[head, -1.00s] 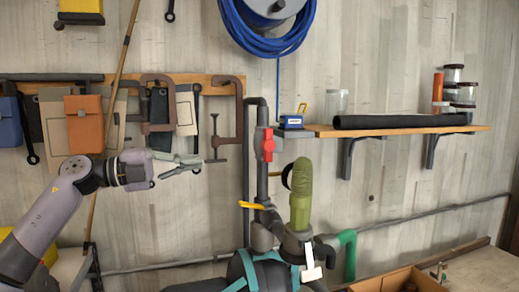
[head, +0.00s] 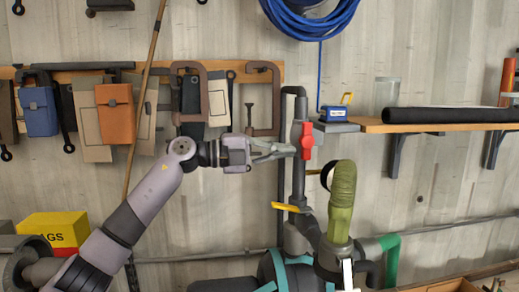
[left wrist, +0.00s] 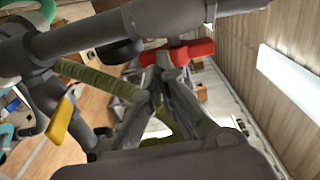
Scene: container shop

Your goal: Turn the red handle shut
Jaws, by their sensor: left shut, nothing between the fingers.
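The red handle (head: 307,140) sits on a grey vertical pipe (head: 299,175) against the wall, and its long side runs up and down along the pipe. My left gripper (head: 291,150) is shut and empty, with its fingertips right beside the handle on its left. In the left wrist view the red handle (left wrist: 178,53) lies just beyond the tips of my left gripper (left wrist: 165,62). I cannot tell whether the fingers touch it. My right gripper is not in view.
A yellow lever (head: 286,207) sits lower on the pipework. A green wrapped pipe (head: 342,195) stands to the right. A wooden shelf (head: 450,127) juts from the wall. Clamps and pouches hang at left, including an orange pouch (head: 115,113).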

